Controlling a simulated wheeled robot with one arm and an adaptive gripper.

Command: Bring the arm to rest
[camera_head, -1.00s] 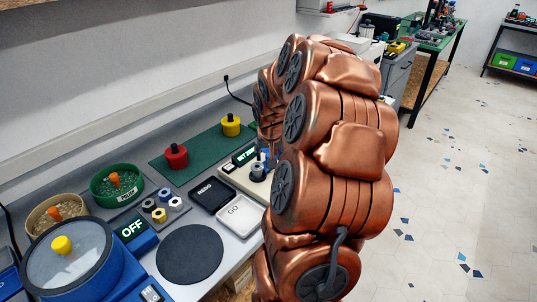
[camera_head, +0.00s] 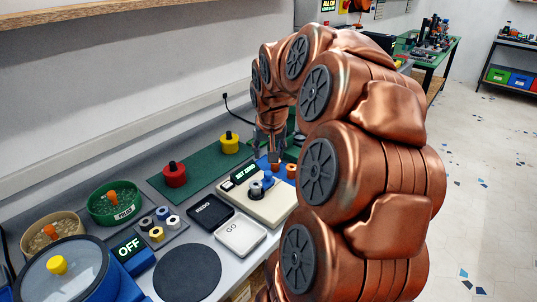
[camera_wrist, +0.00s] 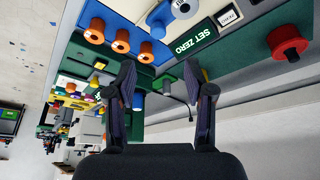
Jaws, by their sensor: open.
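My copper-coloured arm arches over the right part of the bench in the head view and covers much of it. My gripper (camera_head: 270,148) hangs at the far end of the arm, small and partly hidden there. In the wrist view my gripper (camera_wrist: 160,82) shows two dark fingers well apart, open, with nothing between them that I can see held. Behind the fingers are a green mat, a blue cylinder (camera_wrist: 138,102) and several orange-topped pieces (camera_wrist: 95,34). The device with the SET ZERO display (camera_wrist: 190,40) is close by; it also shows in the head view (camera_head: 244,174).
A red weight (camera_head: 174,176) and a yellow weight (camera_head: 229,144) stand on the green mat (camera_head: 200,165). The REDO tray (camera_head: 210,212), GO tray (camera_head: 241,236), green bowl (camera_head: 114,205) and blue OFF machine (camera_head: 70,270) fill the bench's left.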

